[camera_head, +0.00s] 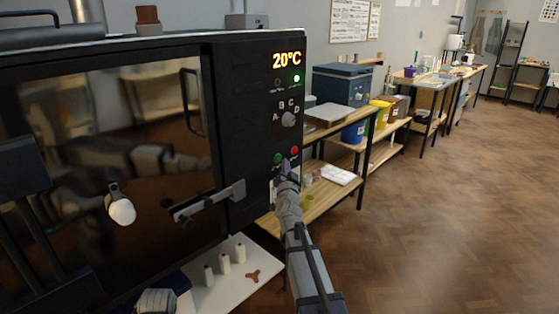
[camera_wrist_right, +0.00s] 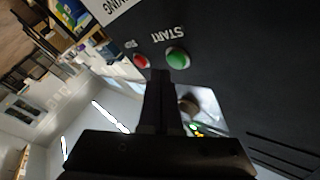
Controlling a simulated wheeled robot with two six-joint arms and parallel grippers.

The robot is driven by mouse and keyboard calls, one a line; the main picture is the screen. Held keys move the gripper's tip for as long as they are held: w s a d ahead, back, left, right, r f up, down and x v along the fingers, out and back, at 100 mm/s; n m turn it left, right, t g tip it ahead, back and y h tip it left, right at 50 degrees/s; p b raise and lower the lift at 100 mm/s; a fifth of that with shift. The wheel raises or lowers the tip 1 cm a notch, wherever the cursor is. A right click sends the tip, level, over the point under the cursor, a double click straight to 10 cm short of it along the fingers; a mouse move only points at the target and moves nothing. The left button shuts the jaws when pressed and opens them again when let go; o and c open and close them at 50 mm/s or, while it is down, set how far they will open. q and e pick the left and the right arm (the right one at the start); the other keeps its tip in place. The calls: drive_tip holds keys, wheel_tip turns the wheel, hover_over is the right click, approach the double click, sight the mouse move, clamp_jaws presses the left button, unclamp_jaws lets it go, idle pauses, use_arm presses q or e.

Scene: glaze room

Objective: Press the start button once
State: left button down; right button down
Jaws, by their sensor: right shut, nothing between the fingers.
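The green start button (camera_head: 278,158) is on the black kiln's control panel, left of a red button (camera_head: 294,151). In the right wrist view the green button (camera_wrist_right: 177,58) shows whole beside the START label (camera_wrist_right: 168,34), with the red button (camera_wrist_right: 140,60) to its left. My right gripper (camera_head: 286,168) is shut and empty, just in front of the panel below the two buttons. In the wrist view its fingertips (camera_wrist_right: 160,75) lie just below the gap between the buttons. I cannot tell whether they touch the panel.
The panel also has a 20°C display (camera_head: 287,60), a lit green lamp (camera_head: 296,78) and a dial (camera_head: 289,119). The door latch (camera_head: 210,202) sticks out to the left of my right gripper. A wooden shelf table (camera_head: 340,135) stands behind; open floor lies right.

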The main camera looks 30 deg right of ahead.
drive_tip(key=shift+w, duration=0.15)
drive_tip(key=shift+w+a, duration=0.15)
drive_tip(key=shift+w, duration=0.1)
drive_tip(key=shift+w+a, duration=0.15)
drive_tip(key=shift+w, duration=0.25)
idle(0.9)
drive_tip(key=shift+s, duration=0.1)
drive_tip(key=shift+s+d, duration=0.3)
drive_tip(key=shift+s, duration=0.4)
drive_tip(key=shift+s, duration=0.1)
drive_tip(key=s, duration=0.1)
drive_tip(key=s+d, duration=0.1)
drive_tip(key=s, duration=0.2)
drive_tip(key=shift+s+d, duration=0.25)
drive_tip(key=shift+d, duration=0.1)
idle(0.8)
